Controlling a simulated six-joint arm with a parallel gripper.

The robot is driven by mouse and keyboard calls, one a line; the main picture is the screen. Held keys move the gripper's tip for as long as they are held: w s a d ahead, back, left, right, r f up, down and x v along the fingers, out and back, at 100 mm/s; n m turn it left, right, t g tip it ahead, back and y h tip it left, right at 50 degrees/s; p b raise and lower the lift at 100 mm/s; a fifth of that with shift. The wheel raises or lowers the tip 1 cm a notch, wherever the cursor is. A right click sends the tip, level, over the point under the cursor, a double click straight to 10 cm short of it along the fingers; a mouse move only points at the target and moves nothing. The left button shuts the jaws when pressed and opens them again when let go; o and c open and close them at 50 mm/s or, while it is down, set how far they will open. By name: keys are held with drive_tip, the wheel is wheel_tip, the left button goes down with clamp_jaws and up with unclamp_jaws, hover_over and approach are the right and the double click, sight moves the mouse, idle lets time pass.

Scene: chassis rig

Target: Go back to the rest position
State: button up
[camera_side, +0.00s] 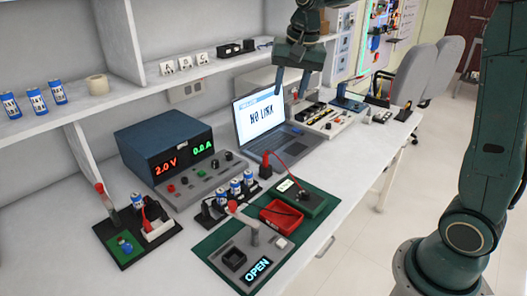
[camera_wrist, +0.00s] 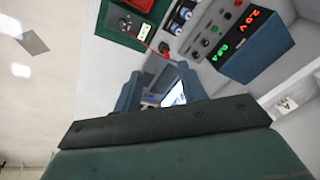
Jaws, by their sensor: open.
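My gripper (camera_side: 292,84) is in the upper middle of the side view, raised in the air in front of the laptop's screen. Its two fingers point down and stand apart, with nothing seen between them. In the wrist view my gripper's fingers (camera_wrist: 158,92) show at the centre, spread, with part of the laptop (camera_wrist: 176,95) visible between them. The laptop (camera_side: 262,116) stands open on the bench and its screen reads "NO LINK".
A power supply (camera_side: 168,150) reading 2.0 V and 0.0 A stands at the left. A green mat (camera_side: 215,240) holds a red tray (camera_side: 281,217) and an "OPEN" display (camera_side: 257,270). A shelf (camera_side: 110,88) runs along the back. The bench's front right strip (camera_side: 345,170) is bare.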

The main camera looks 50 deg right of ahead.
drive_tip(key=s+a+n+t, duration=0.1)
drive_tip(key=s+a+n, duration=0.1)
drive_tip(key=s, duration=0.6)
drive_tip(key=s+a+f+n+t, duration=0.1)
drive_tip(key=s+n, duration=0.3)
drive_tip(key=s, duration=0.4)
drive_tip(key=s+a+f+n+t, duration=0.1)
drive_tip(key=s+a+n, duration=0.2)
drive_tip(key=s, duration=0.6)
drive_tip(key=shift+f+n, duration=0.15)
drive_tip(key=shift+n, duration=0.15)
